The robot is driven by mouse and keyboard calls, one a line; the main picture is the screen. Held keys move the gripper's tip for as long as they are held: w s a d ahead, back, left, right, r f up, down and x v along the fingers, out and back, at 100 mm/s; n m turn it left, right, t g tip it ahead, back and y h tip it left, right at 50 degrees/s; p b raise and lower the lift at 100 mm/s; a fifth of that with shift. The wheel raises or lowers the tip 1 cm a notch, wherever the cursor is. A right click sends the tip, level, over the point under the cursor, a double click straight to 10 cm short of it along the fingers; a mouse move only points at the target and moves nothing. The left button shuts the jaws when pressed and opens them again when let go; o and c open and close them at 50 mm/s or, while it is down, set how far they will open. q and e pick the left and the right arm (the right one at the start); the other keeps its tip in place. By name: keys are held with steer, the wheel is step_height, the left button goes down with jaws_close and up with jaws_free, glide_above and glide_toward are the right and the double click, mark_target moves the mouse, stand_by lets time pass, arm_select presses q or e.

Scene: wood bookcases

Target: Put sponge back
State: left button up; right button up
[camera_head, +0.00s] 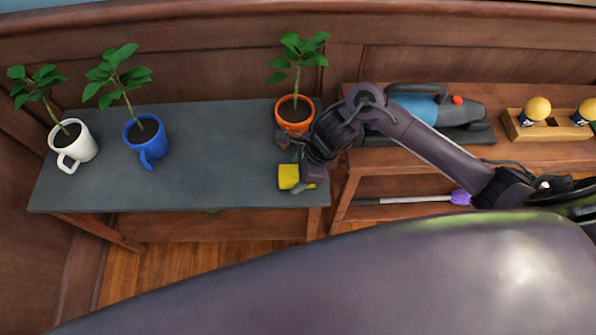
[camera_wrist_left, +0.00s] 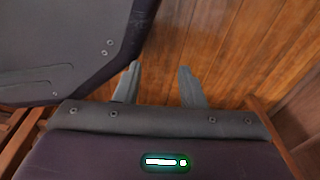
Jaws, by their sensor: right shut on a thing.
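The yellow sponge (camera_head: 291,177) is at the front right part of the grey tabletop (camera_head: 215,165). My right gripper (camera_head: 291,160) is shut on the sponge, with the arm reaching in from the right. I cannot tell whether the sponge touches the tabletop. My left gripper (camera_wrist_left: 158,85) shows in the left wrist view with its two fingers apart and nothing between them, above the wood floor. The left gripper is out of the head view.
An orange mug (camera_head: 295,125) with a plant stands just behind the right gripper. A blue mug (camera_head: 146,148) and a white mug (camera_head: 72,158) stand left. A blue handheld vacuum (camera_head: 425,108) and a wooden holder (camera_head: 548,130) with yellow balls sit right. The table's middle is clear.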

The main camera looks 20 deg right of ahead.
arm_select(q)
steer(key=shift+w+f, duration=0.1)
arm_select(e)
steer(key=shift+f, duration=0.15)
steer(key=o, duration=0.9)
arm_select(q)
steer(key=shift+w+d+r, duration=0.1)
steer(key=shift+w+r, duration=0.1)
steer(key=shift+w, duration=0.1)
steer(key=shift+s, duration=0.1)
